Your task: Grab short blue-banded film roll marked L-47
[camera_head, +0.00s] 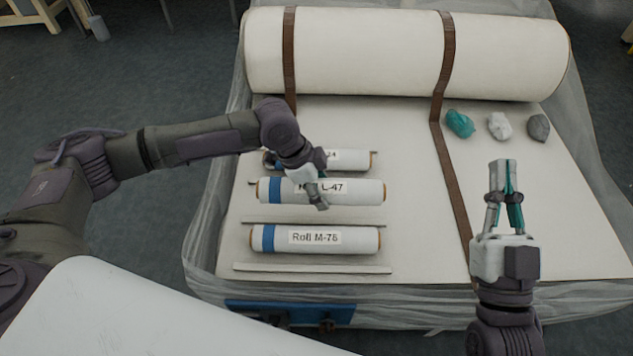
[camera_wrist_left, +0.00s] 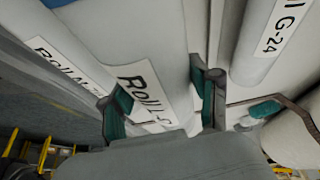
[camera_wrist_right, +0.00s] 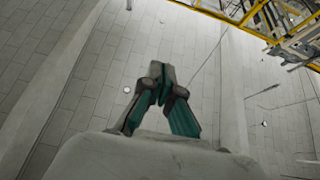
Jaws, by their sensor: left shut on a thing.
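The short white film roll marked L-47 (camera_head: 357,191), with a blue band near its left end, lies in the middle of three short rolls. My left gripper (camera_head: 314,192) reaches down over its middle and is shut on it, covering part of the label. In the left wrist view the roll (camera_wrist_left: 150,40) sits between the two fingers (camera_wrist_left: 162,95). My right gripper (camera_head: 503,168) is shut and empty above the right part of the pale surface. Its fingertips meet in the right wrist view (camera_wrist_right: 158,75).
Roll M-75 (camera_head: 360,240) lies in front of L-47, and roll G-24 (camera_head: 358,160) behind it, partly hidden by my left arm. Thin strips lie between the rolls. A big strapped roll (camera_head: 370,55) spans the back. Teal (camera_head: 460,124), white (camera_head: 499,127) and grey (camera_head: 538,127) wads lie at right.

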